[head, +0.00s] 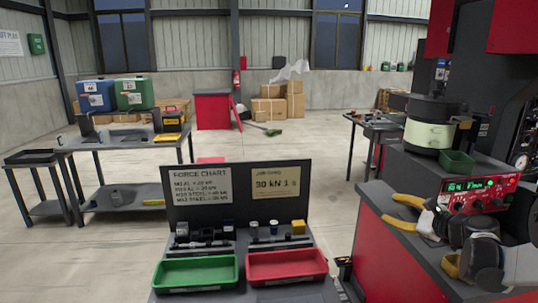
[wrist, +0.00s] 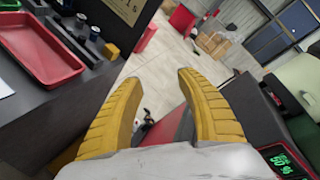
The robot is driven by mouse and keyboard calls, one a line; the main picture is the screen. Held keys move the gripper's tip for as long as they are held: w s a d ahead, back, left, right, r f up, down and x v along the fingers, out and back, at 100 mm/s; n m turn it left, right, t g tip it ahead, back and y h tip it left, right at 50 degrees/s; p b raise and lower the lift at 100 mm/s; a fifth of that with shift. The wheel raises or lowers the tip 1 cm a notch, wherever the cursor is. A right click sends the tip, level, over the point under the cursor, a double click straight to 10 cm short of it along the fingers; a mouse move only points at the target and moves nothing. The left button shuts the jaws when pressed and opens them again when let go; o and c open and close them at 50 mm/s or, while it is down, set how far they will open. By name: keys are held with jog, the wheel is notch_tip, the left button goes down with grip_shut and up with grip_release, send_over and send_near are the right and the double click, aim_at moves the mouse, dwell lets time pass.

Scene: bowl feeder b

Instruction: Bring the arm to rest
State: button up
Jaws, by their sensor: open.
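My gripper (head: 382,206) is at the right of the head view, with its two yellow fingers pointing left over the red cabinet (head: 385,262). In the wrist view my gripper (wrist: 158,80) is open and empty, with the floor and a red edge showing between its fingers. My arm (head: 475,240) is bent at the lower right of the head view, close to the red control panel (head: 478,192).
A dark bench with a green tray (head: 195,271) and a red tray (head: 286,265) stands front centre. A feeder bowl (head: 430,133) and a small green bin (head: 457,162) sit beyond my gripper. A table (head: 128,137) stands left. Open floor (head: 290,147) lies behind.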

jog(key=s+a+r+n+g+h, duration=0.1)
jog(key=s+a+n+g, duration=0.1)
jog(key=s+a+n, duration=0.55)
jog(key=s+a+r+n+g, duration=0.1)
jog(key=s+a+n+g, duration=0.3)
jog(key=a, duration=0.6)
jog(key=s+a+f+n+h, duration=0.2)
jog(key=s+n, duration=0.3)
jog(key=s, duration=0.6)
jog(key=s+a+f+n+h, duration=0.2)
jog(key=s+f+n, duration=0.2)
jog(key=s, duration=0.7)
jog(key=shift+a+n+g, duration=0.25)
jog(key=shift+n+g, duration=0.05)
jog(key=shift+n, duration=0.65)
